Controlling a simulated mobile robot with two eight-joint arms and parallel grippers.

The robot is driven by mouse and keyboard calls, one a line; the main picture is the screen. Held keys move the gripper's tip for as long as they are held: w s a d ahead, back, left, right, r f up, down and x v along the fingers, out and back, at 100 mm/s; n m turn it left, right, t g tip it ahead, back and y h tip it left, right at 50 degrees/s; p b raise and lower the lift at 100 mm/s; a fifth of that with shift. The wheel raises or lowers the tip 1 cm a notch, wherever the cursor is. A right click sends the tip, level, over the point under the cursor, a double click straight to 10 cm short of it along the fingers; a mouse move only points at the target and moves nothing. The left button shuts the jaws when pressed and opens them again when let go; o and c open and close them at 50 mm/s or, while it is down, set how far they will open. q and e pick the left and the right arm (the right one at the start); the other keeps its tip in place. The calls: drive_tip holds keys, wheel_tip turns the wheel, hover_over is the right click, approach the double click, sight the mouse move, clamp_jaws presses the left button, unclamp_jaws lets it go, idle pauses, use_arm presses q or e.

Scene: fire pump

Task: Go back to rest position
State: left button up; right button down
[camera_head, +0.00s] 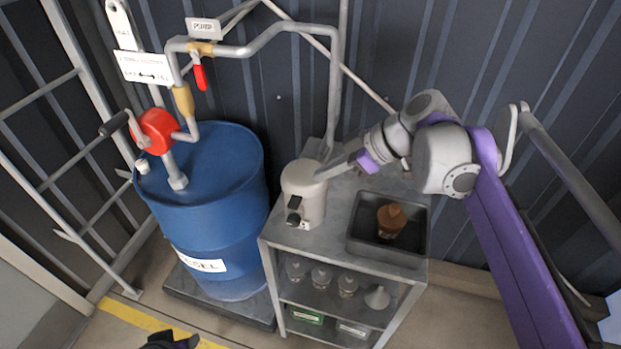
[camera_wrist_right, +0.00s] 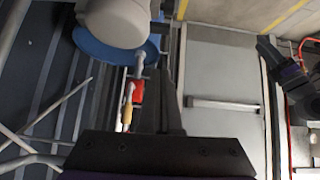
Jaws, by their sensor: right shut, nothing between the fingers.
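My right arm reaches in from the right in the head view. Its gripper (camera_head: 326,172) is beside the top of the pale canister (camera_head: 303,196) on the metal cart; I cannot tell whether they touch. In the right wrist view the fingers (camera_wrist_right: 172,104) are together with nothing between them, and the canister (camera_wrist_right: 115,22) shows at the top. A black part at the bottom edge of the head view looks like my left gripper (camera_head: 170,341); its fingers are not clear. A dark part with a purple band shows at the right of the wrist view.
A blue drum (camera_head: 213,215) with a red pump (camera_head: 158,131) stands left of the cart (camera_head: 333,236). A pipe with a red-handled valve (camera_head: 200,76) runs above. A grey tray (camera_head: 361,239) holds a brown bottle (camera_head: 391,219). Several glass vessels stand on the shelf below.

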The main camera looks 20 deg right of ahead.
drive_tip(key=s+f+m+h, duration=0.3)
drive_tip(key=s+f+m, duration=0.2)
drive_tip(key=s+f, duration=0.3)
drive_tip(key=s+d+f+m+h, duration=0.1)
drive_tip(key=s+f+m+h, duration=0.3)
drive_tip(key=f, duration=0.9)
drive_tip(key=s+m, duration=0.2)
drive_tip(key=s, duration=0.2)
drive_tip(key=shift+s+f, duration=0.3)
